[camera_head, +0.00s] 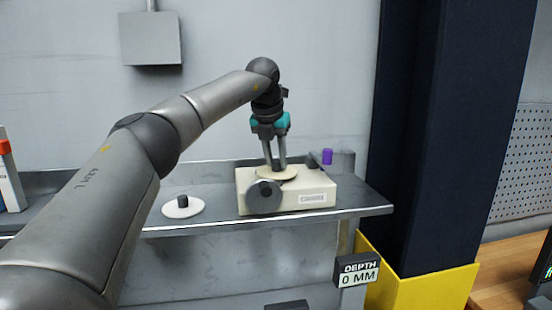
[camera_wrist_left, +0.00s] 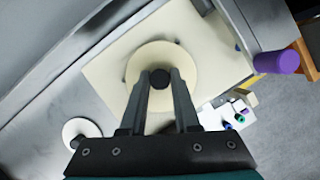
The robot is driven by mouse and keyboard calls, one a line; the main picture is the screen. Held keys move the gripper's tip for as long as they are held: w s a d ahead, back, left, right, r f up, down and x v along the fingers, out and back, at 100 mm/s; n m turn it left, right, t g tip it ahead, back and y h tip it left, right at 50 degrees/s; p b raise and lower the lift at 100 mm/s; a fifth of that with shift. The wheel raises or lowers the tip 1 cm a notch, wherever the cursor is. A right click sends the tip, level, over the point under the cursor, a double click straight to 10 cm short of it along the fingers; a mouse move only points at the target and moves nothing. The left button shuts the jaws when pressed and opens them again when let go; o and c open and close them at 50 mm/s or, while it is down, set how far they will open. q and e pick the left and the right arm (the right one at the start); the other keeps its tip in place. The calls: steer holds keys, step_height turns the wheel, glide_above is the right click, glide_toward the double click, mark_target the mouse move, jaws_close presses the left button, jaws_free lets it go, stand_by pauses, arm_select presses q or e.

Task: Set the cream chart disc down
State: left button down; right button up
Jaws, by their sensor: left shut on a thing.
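The cream chart disc (camera_head: 289,174) lies flat at the top of the cream recorder box (camera_head: 317,187); whether it touches the box is hard to tell. My left gripper (camera_head: 275,167) points down and is shut on the disc's black centre knob. In the left wrist view the fingers (camera_wrist_left: 160,80) sit on either side of that knob, with the cream disc (camera_wrist_left: 182,58) spread around it over the pale box (camera_wrist_left: 105,75). My right gripper is not in view.
A white disc (camera_head: 172,210) with a black knob lies on the grey shelf (camera_head: 222,227), left of the box. A grey round part (camera_head: 264,197) is on the box's front. A purple cylinder (camera_head: 327,157) stands behind right. A dark column (camera_head: 440,130) rises at right.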

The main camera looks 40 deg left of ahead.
arm_select(q)
steer(key=shift+f+b, duration=0.35)
steer(key=shift+f, duration=0.15)
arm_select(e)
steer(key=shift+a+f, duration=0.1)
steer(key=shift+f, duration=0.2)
arm_select(q)
steer(key=c, duration=0.6)
jaws_free()
steer(key=shift+o, duration=0.2)
